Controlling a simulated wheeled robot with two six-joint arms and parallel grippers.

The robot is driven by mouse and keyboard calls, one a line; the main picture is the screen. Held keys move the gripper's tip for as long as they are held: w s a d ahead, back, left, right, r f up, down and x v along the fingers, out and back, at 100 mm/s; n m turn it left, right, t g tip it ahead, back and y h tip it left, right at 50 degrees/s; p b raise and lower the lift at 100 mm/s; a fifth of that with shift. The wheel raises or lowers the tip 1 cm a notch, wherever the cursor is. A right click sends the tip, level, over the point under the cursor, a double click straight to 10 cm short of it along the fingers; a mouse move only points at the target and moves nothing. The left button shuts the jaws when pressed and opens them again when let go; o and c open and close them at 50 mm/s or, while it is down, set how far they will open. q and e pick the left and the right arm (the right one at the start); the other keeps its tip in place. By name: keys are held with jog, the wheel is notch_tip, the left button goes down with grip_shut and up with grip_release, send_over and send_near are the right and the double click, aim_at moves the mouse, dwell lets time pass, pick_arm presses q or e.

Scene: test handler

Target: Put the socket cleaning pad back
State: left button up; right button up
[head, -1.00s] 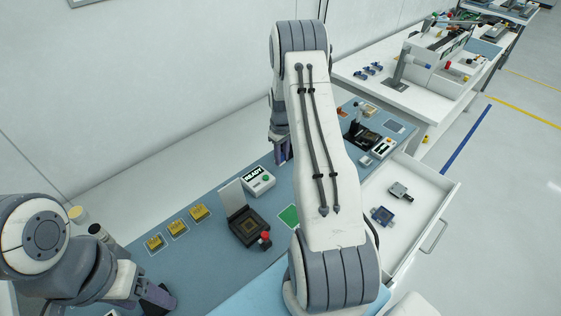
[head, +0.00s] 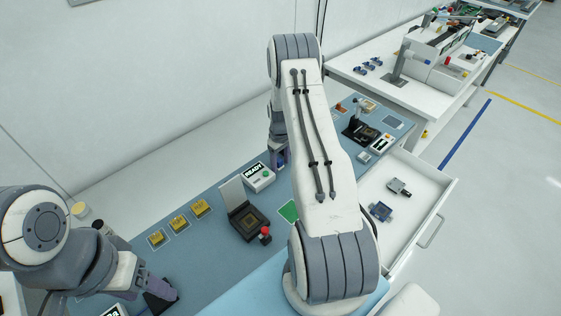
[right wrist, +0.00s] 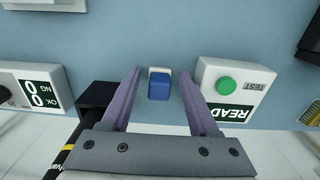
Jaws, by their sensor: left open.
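A small blue block with a pale edge, which looks like the socket cleaning pad (right wrist: 159,87), lies between the fingers of my right gripper (right wrist: 160,75) in the right wrist view. The fingers stand apart, with a gap on each side of the block. In the head view my right gripper (head: 278,158) points down at the back of the blue-grey mat, partly behind my forearm. The black test socket (head: 246,222) stands on the mat with its lid up. My left gripper (head: 160,293) is low at the front left, open, away from these things.
A white READY box with a green button (right wrist: 228,88) stands close to the right gripper's finger. Several yellow pieces (head: 179,224) lie left of the socket. An open drawer (head: 425,205) holds small parts.

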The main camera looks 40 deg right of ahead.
aim_at(280, 161)
jog(key=shift+r, duration=0.15)
notch_tip(280, 161, up, 11)
jog(key=b, duration=0.4)
jog(key=a+r+n, duration=0.1)
jog(key=a+r, duration=0.3)
jog(key=a, duration=0.4)
jog(key=a+r+n, duration=0.1)
jog(key=a+r, duration=0.3)
jog(key=a, duration=0.4)
jog(key=s+a+r+n, duration=0.1)
jog(key=s+a+r, duration=0.15)
jog(key=a, duration=0.35)
jog(key=s+a+r, duration=0.1)
jog(key=s+a, duration=0.3)
jog(key=a, duration=0.3)
jog(key=s+a+n, duration=0.1)
jog(key=s+a, duration=0.2)
jog(key=s, duration=0.4)
jog(key=s+a+r+n, duration=0.1)
jog(key=s+a, duration=0.2)
jog(key=s, duration=0.4)
jog(key=s+a+r+n+y, duration=0.1)
jog(key=s+a, duration=0.2)
jog(key=s, duration=0.3)
jog(key=shift+s, duration=0.4)
jog(key=shift+r, duration=0.1)
